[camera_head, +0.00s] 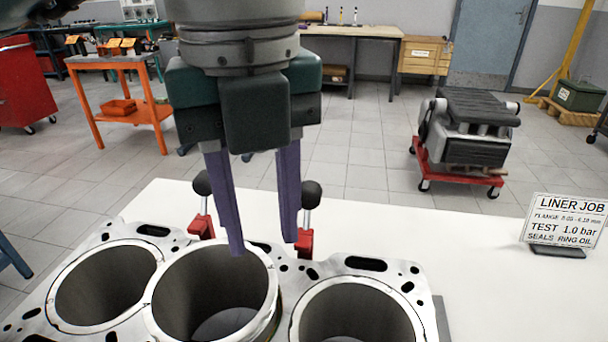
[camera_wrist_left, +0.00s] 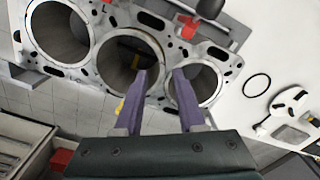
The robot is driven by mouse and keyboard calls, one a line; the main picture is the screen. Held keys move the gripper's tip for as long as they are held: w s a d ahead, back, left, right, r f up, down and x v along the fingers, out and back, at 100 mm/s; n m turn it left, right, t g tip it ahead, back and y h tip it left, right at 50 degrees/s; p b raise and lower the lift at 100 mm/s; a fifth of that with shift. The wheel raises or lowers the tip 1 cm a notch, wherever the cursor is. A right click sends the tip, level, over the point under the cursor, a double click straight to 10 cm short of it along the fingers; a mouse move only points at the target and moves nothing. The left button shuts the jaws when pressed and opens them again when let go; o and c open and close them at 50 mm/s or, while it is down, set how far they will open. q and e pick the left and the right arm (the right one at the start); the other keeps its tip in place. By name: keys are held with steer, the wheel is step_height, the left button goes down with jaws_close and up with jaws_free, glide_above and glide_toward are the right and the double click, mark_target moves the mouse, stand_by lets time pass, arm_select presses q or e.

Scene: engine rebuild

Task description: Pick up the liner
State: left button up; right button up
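The engine block (camera_head: 405,275) lies on a white table with three round bores in a row. The liner (camera_head: 275,305) is the metal cylinder in the middle bore, and its rim appears to stand above the block's deck. My left gripper (camera_head: 262,246) points down over its far right rim, open, with nothing between its purple fingers. One fingertip overlaps the liner's opening, and the other shows right of the rim; contact cannot be told. The left wrist view shows the fingers (camera_wrist_left: 160,74) over the middle and right bores. My right gripper is not in view.
Two red clamps with black knobs (camera_head: 305,242) stand along the block's far edge, close to the fingers. A sign (camera_head: 565,220) stands at the table's right. A black ring (camera_wrist_left: 257,85) and a white tool (camera_wrist_left: 290,108) lie on the table. The white tabletop right of the block is mostly clear.

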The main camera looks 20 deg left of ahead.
mark_target(270, 274)
arm_select(q)
step_height(270, 274, down, 5)
steer(key=shift+s+d+f, duration=0.15)
steer(key=shift+c, duration=0.3)
jaws_close()
stand_by(1.1)
